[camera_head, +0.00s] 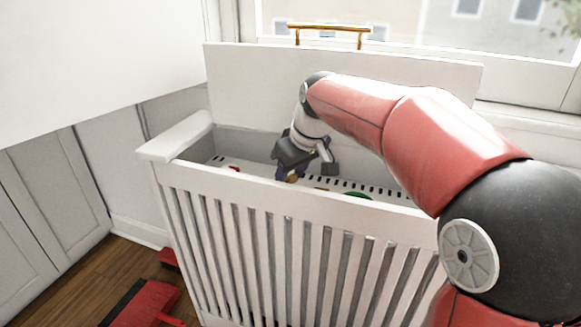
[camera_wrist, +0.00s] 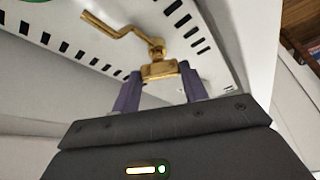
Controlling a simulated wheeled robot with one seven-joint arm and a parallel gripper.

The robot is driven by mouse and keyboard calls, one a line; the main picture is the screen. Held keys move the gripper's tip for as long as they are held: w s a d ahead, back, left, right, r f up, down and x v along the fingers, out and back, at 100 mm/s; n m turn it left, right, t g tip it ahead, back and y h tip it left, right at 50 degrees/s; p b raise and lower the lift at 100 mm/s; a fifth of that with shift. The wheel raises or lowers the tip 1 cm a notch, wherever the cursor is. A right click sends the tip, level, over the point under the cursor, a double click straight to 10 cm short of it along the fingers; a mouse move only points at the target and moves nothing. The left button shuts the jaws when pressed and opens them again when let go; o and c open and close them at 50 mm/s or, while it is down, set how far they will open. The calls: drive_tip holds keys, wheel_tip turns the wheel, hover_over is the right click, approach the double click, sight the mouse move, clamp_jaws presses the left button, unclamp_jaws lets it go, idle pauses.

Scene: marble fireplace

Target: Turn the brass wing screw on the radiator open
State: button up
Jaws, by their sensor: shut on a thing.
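The white radiator cover (camera_head: 270,200) has a slatted front, and its top stands open. Inside is a white slotted panel, which fills the upper part of the wrist view (camera_wrist: 215,50). My gripper (camera_head: 290,174) reaches down into the open top, near the left end. In the wrist view its two purple fingers (camera_wrist: 160,72) are shut on the brass wing screw (camera_wrist: 160,69), one on each side of its flat block. A bent brass crank arm runs up and left from the knob above this block. In the head view my gripper mostly hides the brass.
The raised white lid (camera_head: 250,85) with a brass handle (camera_head: 330,28) stands behind my arm. A green round thing (camera_head: 357,195) and a small red thing (camera_head: 233,169) lie inside the cover. Red objects (camera_head: 150,303) are on the wooden floor at left.

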drive_tip(key=shift+w+d+n+g+y+p, duration=0.1)
drive_tip(key=shift+n+g+y+p, duration=0.4)
drive_tip(key=shift+n, duration=1.4)
drive_tip(key=o, duration=1)
drive_tip(key=p+v, duration=0.1)
drive_tip(key=v, duration=0.6)
drive_tip(key=shift+d+r, duration=0.1)
drive_tip(key=shift+r, duration=0.25)
